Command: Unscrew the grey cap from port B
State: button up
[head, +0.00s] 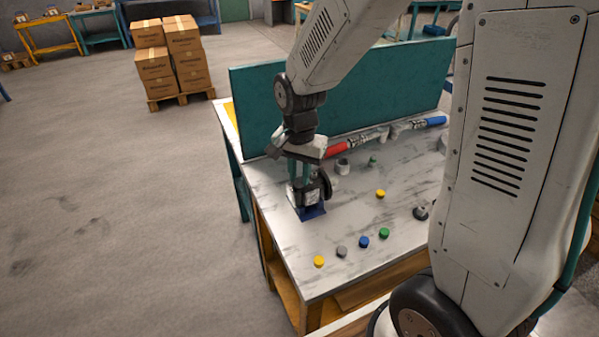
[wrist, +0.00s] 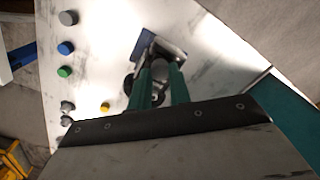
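The hydraulic motor (head: 313,191) stands on a blue base (head: 312,212) near the left edge of the bench. It also shows in the wrist view (wrist: 142,58). My gripper (head: 301,178) points down at the top of the motor. In the wrist view its two green fingers (wrist: 161,68) stand apart, with a grey rounded part of the motor between their tips. I cannot tell whether this part is the port B cap or whether the fingers touch it. The port labels are not readable. A loose grey cap (head: 342,251) lies on the bench.
Yellow (head: 319,261), blue (head: 364,242) and green (head: 384,232) caps lie along the bench's front. Another yellow cap (head: 380,193) lies mid-bench. A red-ended tool (head: 337,150) lies before the teal back panel (head: 262,105). The bench middle is mostly clear.

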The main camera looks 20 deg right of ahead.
jog(key=shift+o, duration=1)
jog(key=m, duration=1)
grip_shut()
